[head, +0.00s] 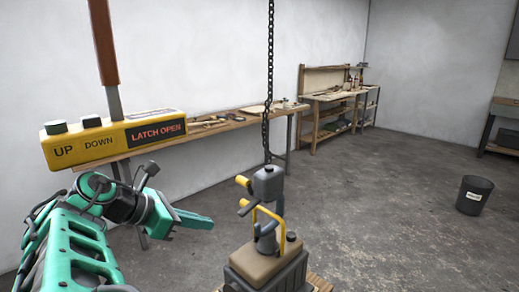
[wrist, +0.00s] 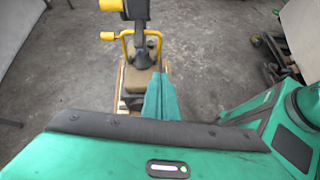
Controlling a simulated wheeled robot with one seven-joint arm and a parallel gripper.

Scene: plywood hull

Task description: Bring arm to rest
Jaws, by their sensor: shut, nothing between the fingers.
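My arm, green and black, rises at the lower left of the head view. My gripper (head: 193,219) is at its end, with the green fingers together and nothing between them. The closed fingers also show in the wrist view (wrist: 160,97). They are apart from the grey and yellow machine (head: 267,212), which stands to their right in the head view and hangs from or stands below a dark chain (head: 268,80). In the wrist view the machine (wrist: 143,55) is beyond the fingertips.
A yellow control box (head: 112,138) with UP, DOWN and LATCH OPEN markings is just above my arm. A long wooden bench (head: 225,122) runs along the wall behind. A workbench (head: 338,97) stands farther back. A black bin (head: 474,195) is at right. The concrete floor between is clear.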

